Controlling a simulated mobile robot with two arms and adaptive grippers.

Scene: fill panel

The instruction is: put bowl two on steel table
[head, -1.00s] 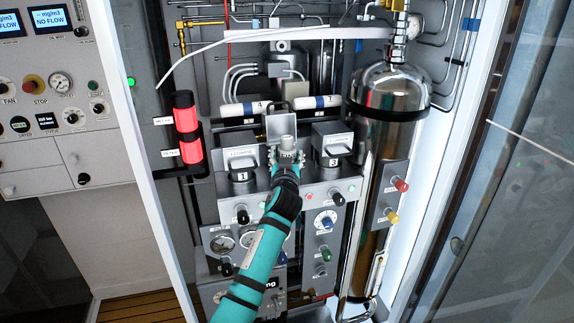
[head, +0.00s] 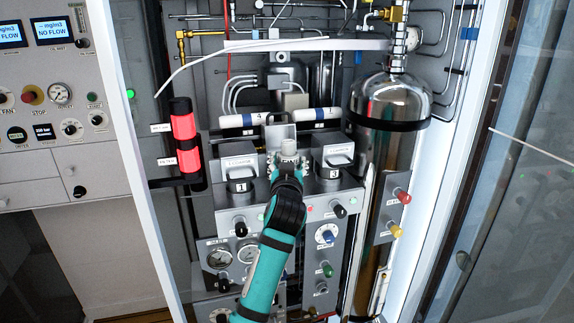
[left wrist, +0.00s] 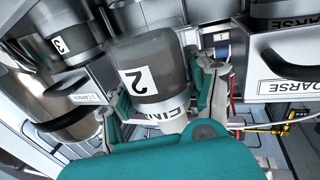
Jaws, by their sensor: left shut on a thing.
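Bowl two (left wrist: 148,75) is a grey cup with a white "2" label, seen close up in the left wrist view. My left gripper (left wrist: 162,92) has a finger on each side of it and is shut on it. In the head view my left gripper (head: 288,166) is at the panel, between the units marked 1 (head: 240,178) and 3 (head: 332,165). A short grey cylinder shows at its tip there, but its label is hidden. I cannot tell whether the bowl is still seated in its holder. My right gripper and the steel table do not show.
A polished steel cylinder (head: 388,105) stands right of the gripper. Knobs and gauges (head: 220,256) lie below. In the left wrist view a bowl marked 3 (left wrist: 68,30) and a handle above a COARSE label (left wrist: 288,66) are close.

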